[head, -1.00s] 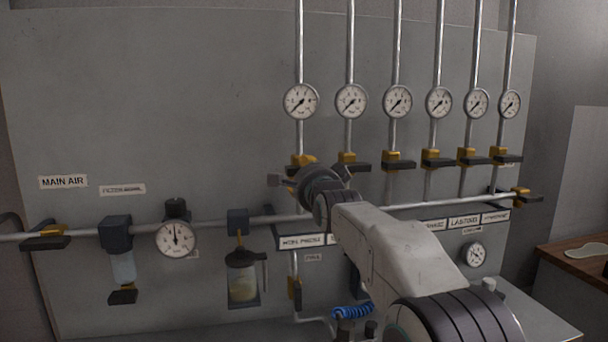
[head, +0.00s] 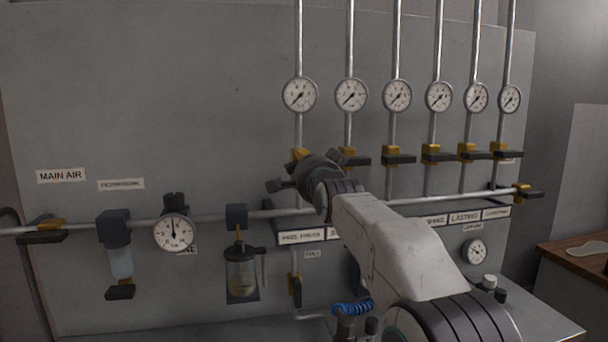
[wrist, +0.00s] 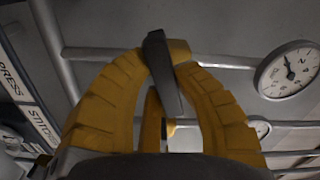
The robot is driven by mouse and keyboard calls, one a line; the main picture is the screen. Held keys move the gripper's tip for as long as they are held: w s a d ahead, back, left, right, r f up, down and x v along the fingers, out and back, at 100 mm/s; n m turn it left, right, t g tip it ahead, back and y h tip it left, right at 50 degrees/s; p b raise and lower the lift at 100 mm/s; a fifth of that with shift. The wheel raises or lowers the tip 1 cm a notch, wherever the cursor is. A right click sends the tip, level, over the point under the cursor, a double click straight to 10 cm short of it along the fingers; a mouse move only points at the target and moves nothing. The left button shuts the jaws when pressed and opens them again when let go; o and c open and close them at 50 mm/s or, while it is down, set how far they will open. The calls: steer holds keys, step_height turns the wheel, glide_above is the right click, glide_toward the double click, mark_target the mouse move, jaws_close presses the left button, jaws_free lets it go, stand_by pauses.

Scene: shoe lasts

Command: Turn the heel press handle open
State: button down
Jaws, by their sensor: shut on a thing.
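The heel press valve is the leftmost of the upright-pipe valves. Its yellow body (head: 299,153) shows just above my wrist in the head view. Its dark handle (wrist: 163,68) stands between the yellow fingers of my gripper (wrist: 167,72) in the wrist view, and the fingers are shut on it. The handle lies mostly across its pipe, a little tilted. In the head view my wrist hides the handle and fingertips. The gauge (head: 300,95) above this valve also shows at the right of the wrist view (wrist: 289,71).
Several similar valves with dark handles stand in a row to the right, the nearest (head: 354,158) close to my wrist. A horizontal pipe (head: 270,215) and labels (head: 302,237) run below. A glass-bowl oiler (head: 242,270) hangs at lower left. The upper-left panel is bare.

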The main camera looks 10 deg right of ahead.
steer(key=n+b, duration=0.1)
steer(key=n, duration=0.1)
steer(key=shift+f+n+b, duration=0.1)
steer(key=shift+n+b, duration=0.2)
steer(key=shift+n, duration=0.1)
steer(key=n, duration=0.3)
steer(key=shift+d+n+b, duration=0.1)
steer(key=shift+n+b, duration=0.2)
steer(key=shift+b, duration=0.05)
steer(key=n, duration=0.4)
steer(key=shift+r, duration=0.3)
steer(key=shift+r+n, duration=0.1)
steer(key=shift+n, duration=1.9)
steer(key=c, duration=0.9)
jaws_free()
steer(key=shift+c, duration=0.2)
steer(key=s, duration=1.2)
